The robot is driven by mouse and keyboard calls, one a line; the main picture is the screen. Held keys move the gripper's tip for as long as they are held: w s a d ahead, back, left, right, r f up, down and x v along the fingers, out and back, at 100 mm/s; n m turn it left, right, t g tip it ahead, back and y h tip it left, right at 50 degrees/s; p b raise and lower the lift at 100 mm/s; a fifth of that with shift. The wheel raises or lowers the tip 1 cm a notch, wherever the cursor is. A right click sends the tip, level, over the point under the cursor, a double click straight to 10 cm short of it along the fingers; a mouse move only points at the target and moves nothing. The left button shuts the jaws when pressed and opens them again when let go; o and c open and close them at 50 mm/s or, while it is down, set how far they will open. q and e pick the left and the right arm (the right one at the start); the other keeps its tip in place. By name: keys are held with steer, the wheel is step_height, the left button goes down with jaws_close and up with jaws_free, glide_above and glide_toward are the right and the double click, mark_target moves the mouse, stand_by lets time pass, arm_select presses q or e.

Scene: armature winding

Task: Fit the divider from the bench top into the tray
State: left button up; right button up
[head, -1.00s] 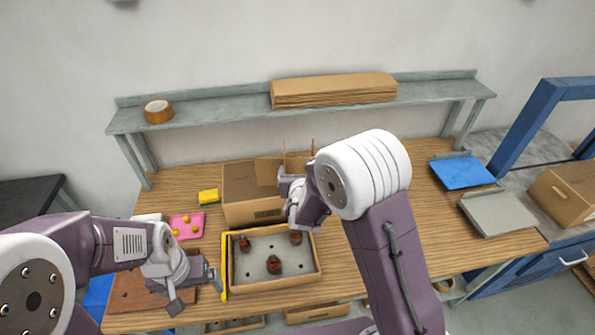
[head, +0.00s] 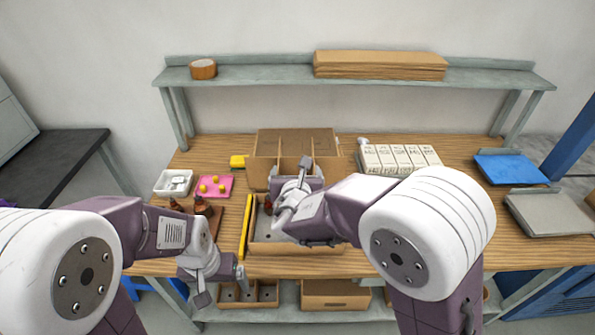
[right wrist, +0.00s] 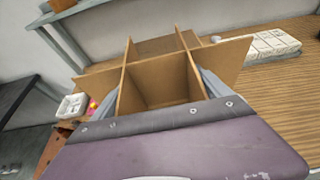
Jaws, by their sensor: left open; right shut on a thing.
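The divider (right wrist: 160,80) is crossed cardboard panels; in the right wrist view it stands between the grey fingers of my right gripper (right wrist: 165,90). In the head view my right gripper (head: 291,198) is shut on it above the back part of the tray, and my wrist hides much of it. The tray (head: 290,249) is a shallow tan box, partly covered by my right arm. A dark reddish part (head: 268,205) shows in it. I cannot tell whether the divider touches the tray. My left gripper (head: 222,284) is open and empty, left of the tray near the bench's front edge.
A yellow strip (head: 245,226) runs along the tray's left side. Left are a pink mat (head: 217,187), a white bin (head: 173,183) and brown bottle-like things (head: 202,207). White boxes (head: 398,158) stand right.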

step_height(320, 180, down, 12)
steer(key=b, duration=0.8)
steer(key=shift+w+f+b, duration=0.15)
steer(key=shift+b, duration=0.2)
steer(key=shift+f+b, duration=1.4)
steer(key=shift+b, duration=0.35)
steer(key=o, duration=1.2)
